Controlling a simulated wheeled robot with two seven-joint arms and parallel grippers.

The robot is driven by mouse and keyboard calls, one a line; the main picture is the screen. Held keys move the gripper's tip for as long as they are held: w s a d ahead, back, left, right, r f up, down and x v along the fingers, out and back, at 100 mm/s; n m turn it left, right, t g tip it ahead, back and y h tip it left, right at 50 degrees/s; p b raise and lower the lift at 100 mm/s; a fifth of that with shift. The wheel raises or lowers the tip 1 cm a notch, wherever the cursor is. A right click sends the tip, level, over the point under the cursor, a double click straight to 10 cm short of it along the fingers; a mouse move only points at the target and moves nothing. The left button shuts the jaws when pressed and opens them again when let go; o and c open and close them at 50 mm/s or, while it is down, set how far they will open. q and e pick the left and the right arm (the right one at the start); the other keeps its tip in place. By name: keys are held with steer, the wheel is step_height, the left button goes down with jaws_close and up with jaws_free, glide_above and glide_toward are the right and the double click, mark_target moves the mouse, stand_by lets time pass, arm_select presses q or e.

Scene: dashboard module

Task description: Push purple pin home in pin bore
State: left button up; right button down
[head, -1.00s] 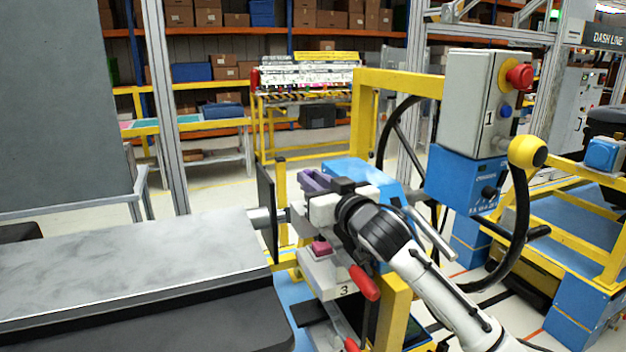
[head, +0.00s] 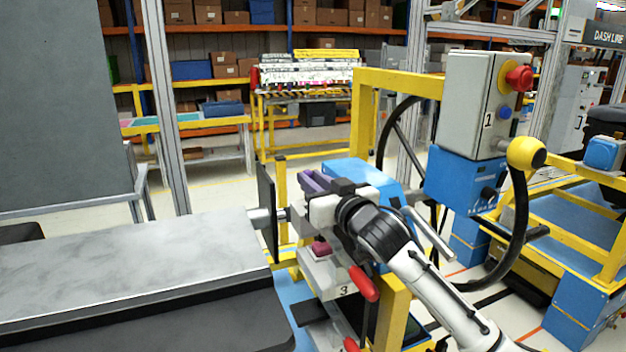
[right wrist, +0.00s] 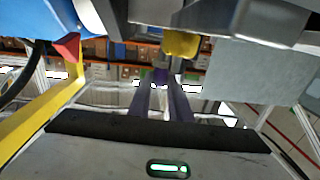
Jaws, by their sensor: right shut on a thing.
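My right gripper (head: 312,181) reaches in from the lower right in the head view, in front of the blue and yellow fixture. Its two long purplish fingers point away from the camera in the right wrist view (right wrist: 161,82). They are shut on a small purple piece, which looks like the purple pin (right wrist: 161,75), at their tips. The pin is small here, and its depth in any bore cannot be told. The pin bore cannot be made out. My left gripper is not in view.
A fixture block marked 3 (head: 330,278) with a maroon pad (head: 320,249) and red handle (head: 363,283) sits below my right gripper. A black plate (head: 267,205) stands to its left. A yellow part (right wrist: 181,43) hangs above the fingers. A control box (head: 470,100) stands right.

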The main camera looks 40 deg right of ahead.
steer(key=shift+p, duration=0.3)
stand_by(0.4)
steer(key=shift+f+b, duration=0.75)
steer(key=shift+f, duration=0.45)
steer(key=c, duration=1.6)
jaws_free()
steer(key=shift+f, duration=0.1)
steer(key=shift+o, duration=0.2)
steer(key=s, duration=0.3)
steer(key=s+a, duration=0.1)
steer(key=s, duration=0.2)
steer(key=s+b, duration=0.1)
steer(key=s, duration=0.2)
steer(key=shift+a, duration=0.25)
steer(key=shift+s, duration=0.65)
